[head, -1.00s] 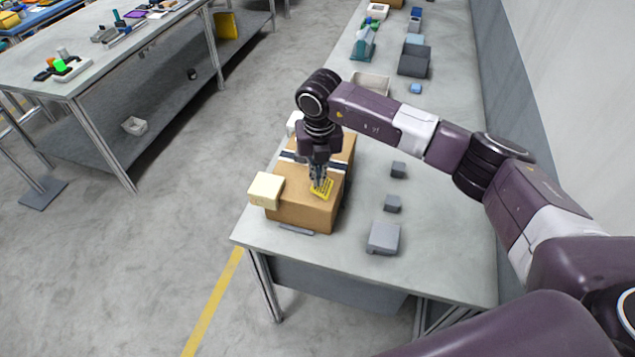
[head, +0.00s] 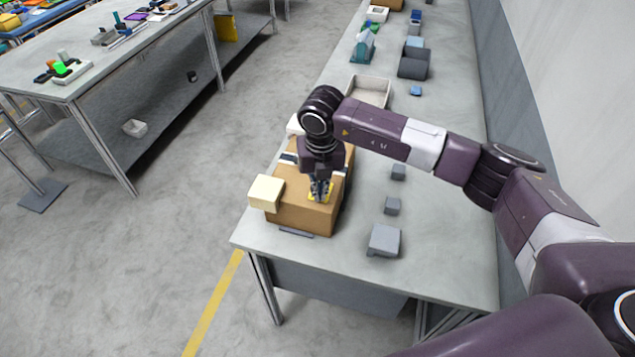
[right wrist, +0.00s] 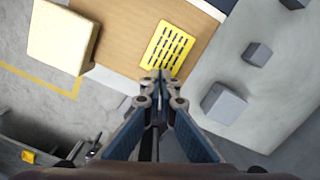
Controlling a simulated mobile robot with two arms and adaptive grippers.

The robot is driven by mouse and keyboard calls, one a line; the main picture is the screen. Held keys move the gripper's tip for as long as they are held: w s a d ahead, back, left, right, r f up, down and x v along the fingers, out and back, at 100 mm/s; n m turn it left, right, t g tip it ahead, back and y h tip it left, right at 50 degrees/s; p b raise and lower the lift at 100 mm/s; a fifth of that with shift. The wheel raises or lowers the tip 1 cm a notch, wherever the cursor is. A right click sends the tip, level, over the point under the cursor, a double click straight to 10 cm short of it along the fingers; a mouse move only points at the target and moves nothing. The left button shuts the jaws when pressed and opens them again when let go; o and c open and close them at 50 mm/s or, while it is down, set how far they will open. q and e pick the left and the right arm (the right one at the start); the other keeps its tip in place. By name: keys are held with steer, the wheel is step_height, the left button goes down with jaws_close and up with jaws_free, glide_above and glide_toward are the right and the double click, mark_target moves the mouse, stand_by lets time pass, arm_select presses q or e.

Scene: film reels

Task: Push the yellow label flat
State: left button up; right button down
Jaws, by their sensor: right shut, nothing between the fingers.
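A yellow label (head: 327,192) with dark printed lines lies on top of a brown cardboard box (head: 305,215) near the front end of the long table. In the right wrist view the label (right wrist: 168,47) shows mostly uncovered, and whether its edges lie flat I cannot tell. My right gripper (head: 319,199) points down over the label with its fingers shut and empty. In the right wrist view its fingertips (right wrist: 159,74) are at the label's near edge; I cannot tell if they touch it. My left gripper is not in view.
A cream block (head: 266,192) sits at the box's left side. Small grey blocks (head: 392,205) and a larger grey block (head: 384,240) stand on the table to the right. An open tray (head: 370,90) is behind my arm. A wall runs along the right.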

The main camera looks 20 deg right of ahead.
step_height(320, 180, up, 12)
steer(key=s, duration=0.1)
steer(key=shift+s, duration=0.2)
steer(key=shift+a+f, duration=0.1)
stand_by(0.5)
